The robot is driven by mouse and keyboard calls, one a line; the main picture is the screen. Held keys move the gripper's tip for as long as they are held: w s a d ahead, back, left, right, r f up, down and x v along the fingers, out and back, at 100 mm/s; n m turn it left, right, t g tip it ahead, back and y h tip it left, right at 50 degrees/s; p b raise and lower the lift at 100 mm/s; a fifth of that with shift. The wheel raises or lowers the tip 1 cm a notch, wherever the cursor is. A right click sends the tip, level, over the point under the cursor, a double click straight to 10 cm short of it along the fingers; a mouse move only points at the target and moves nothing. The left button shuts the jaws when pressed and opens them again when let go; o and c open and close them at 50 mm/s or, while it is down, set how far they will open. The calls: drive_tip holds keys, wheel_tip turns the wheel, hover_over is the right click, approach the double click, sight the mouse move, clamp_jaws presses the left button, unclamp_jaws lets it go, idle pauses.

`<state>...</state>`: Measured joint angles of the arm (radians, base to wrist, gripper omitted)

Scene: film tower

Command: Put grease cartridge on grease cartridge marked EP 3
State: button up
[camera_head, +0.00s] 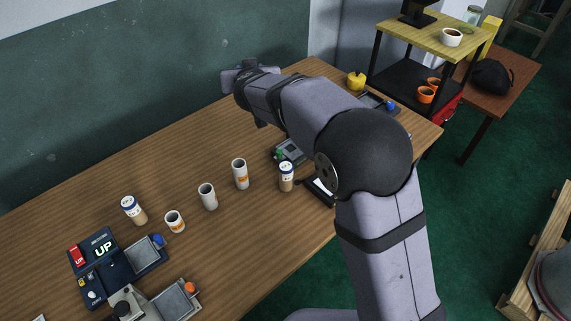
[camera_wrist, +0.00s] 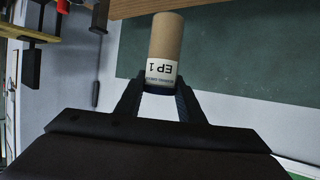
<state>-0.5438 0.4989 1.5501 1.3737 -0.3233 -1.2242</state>
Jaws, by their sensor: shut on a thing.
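My gripper (camera_wrist: 160,98) is shut on a tan grease cartridge (camera_wrist: 166,38) with a white label reading EP 1, upside down in the wrist view. The fingers grip it at its labelled end. In the head view the held cartridge cannot be made out behind my arm.
White cylinders (camera_head: 208,197), (camera_head: 240,174) and a shorter cup-like one (camera_head: 175,222) stand between them on the wooden table (camera_head: 130,165). Dark devices (camera_head: 100,252) sit at front left. A grey-green device (camera_head: 289,151) sits near my arm. The back-left tabletop is clear.

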drive_tip(key=s+d+r, duration=0.2)
drive_tip(key=s+d, duration=0.2)
drive_tip(key=d, duration=0.4)
drive_tip(key=shift+s+d+f+p, duration=0.25)
drive_tip(key=shift+s+f, duration=0.75)
drive_tip(key=shift+f, duration=2.05)
drive_tip(key=shift+s+d+f+p, duration=0.1)
drive_tip(key=shift+s+d+f, duration=0.6)
drive_tip(key=shift+f, duration=2.3)
drive_tip(key=shift+s+f+p, duration=0.2)
drive_tip(key=shift+s+f, duration=1.1)
drive_tip(key=shift+f, duration=1.75)
drive_tip(key=shift+f, duration=0.15)
drive_tip(key=o, duration=0.7)
drive_tip(key=shift+f, duration=0.1)
drive_tip(key=o, duration=0.4)
